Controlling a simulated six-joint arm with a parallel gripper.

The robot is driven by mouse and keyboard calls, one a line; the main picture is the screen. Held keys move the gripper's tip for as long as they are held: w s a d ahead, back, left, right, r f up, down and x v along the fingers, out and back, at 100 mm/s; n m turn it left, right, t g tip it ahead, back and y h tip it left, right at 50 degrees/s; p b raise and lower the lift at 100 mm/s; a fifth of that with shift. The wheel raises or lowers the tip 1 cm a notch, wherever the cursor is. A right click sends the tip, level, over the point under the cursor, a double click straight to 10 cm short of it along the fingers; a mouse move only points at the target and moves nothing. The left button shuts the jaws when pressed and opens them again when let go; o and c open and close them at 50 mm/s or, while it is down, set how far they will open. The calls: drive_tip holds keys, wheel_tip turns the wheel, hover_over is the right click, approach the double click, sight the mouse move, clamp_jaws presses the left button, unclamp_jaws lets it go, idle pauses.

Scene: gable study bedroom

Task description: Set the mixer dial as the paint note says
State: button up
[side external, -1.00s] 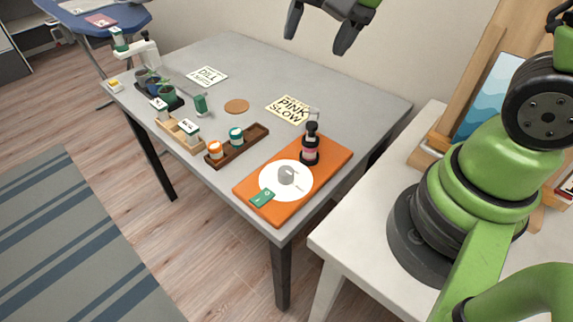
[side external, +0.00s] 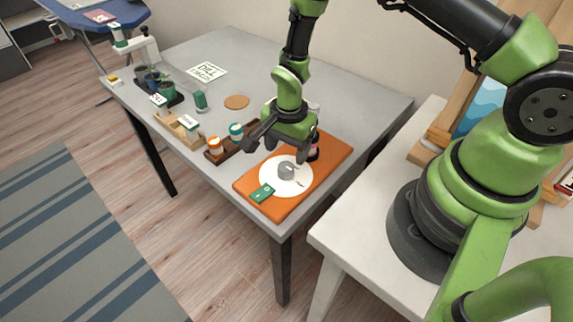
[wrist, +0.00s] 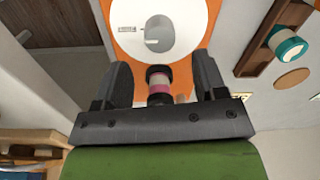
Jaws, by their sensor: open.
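The mixer dial is a grey knob (side external: 286,171) on a white disc (side external: 298,188) with small marks, set on an orange base (side external: 336,148). In the wrist view, the knob (wrist: 160,33) lies just beyond the fingertips. My gripper (side external: 278,148) is open above the base, close to the knob and apart from it; it also shows in the wrist view (wrist: 161,72). A dark bottle with a pink label (wrist: 159,86) stands on the base and shows between my fingers. The yellow paint note, reading PINK SLOW a second ago, is now hidden behind my arm.
A green card (side external: 262,193) lies on the base's front corner. A brown tray (side external: 222,154) with orange-lidded and teal-lidded jars stands to its left. A cork coaster (side external: 237,102) and a DILL note (side external: 207,71) lie farther back. The grey table (side external: 370,100) is clear at right.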

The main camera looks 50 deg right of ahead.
sight(286, 166)
wheel_tip(286, 166, down, 6)
drive_tip(key=shift+w, duration=0.1)
drive_tip(key=shift+c, duration=0.5)
drive_tip(key=c, duration=0.8)
